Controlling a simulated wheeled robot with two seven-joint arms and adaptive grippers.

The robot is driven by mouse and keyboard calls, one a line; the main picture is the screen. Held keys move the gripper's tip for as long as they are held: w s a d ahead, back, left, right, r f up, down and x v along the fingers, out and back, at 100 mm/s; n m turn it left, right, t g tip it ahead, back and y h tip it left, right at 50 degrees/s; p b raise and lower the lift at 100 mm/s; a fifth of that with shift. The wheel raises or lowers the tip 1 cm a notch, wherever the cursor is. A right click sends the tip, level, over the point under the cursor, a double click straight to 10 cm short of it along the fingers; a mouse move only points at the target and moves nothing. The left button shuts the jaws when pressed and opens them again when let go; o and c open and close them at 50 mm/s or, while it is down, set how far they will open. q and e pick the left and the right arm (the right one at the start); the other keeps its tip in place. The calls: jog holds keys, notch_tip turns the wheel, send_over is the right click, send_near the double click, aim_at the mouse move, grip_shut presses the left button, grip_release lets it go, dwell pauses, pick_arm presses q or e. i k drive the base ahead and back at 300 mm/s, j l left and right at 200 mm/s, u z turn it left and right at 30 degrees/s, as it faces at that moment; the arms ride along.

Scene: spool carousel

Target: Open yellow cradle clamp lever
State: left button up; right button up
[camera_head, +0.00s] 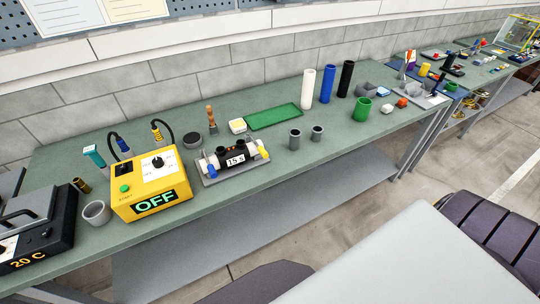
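A grey cradle plate (207,182) lies on the green bench, left of the middle of the head view. A black and white cylinder (222,159) with a "15 s" label rests on it. A small yellow part (263,151), likely the yellow clamp lever, stands at the right end of the cradle. A blue part (212,169) sits at its left front end. The parts are too small to tell whether the clamp is open or shut. Neither of my grippers is in view.
A yellow control box (151,188) reading "OFF" stands left of the cradle. Two grey cups (295,139) stand to its right, and a green tray (273,117) lies behind. White, blue and black tubes (327,84) stand farther right. Bare bench lies in front of the cups.

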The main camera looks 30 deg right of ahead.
aim_at(262, 151)
jog(key=k+l, duration=0.7)
jog(key=l, duration=0.25)
jog(key=k+l, duration=0.35)
jog(key=k+l+z, duration=0.05)
jog(key=l, duration=0.05)
